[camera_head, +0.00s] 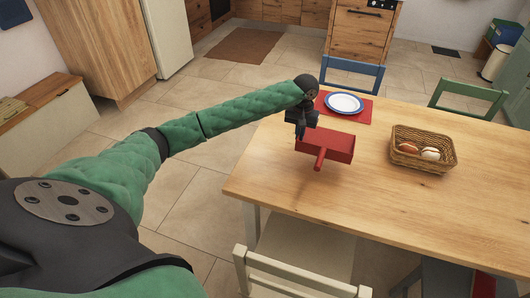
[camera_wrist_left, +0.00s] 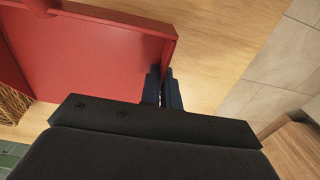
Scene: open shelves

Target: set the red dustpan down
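The red dustpan (camera_head: 328,146) is at the left part of the wooden table, its handle toward the near edge. My left gripper (camera_head: 301,131) is at its left rim. In the left wrist view, the dustpan (camera_wrist_left: 90,52) fills the upper left, and the fingers of my left gripper (camera_wrist_left: 161,84) are close together, one on each side of its side wall, gripping it. I cannot tell whether the dustpan touches the tabletop or hangs just above it. My right gripper is not in view.
The wooden table (camera_head: 405,205) has clear room in front and to the right. A wicker basket (camera_head: 423,162) with several egg-like items stands right of the dustpan. A white-and-blue plate (camera_head: 344,103) lies on a red mat (camera_head: 361,117) behind it. Chairs surround the table.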

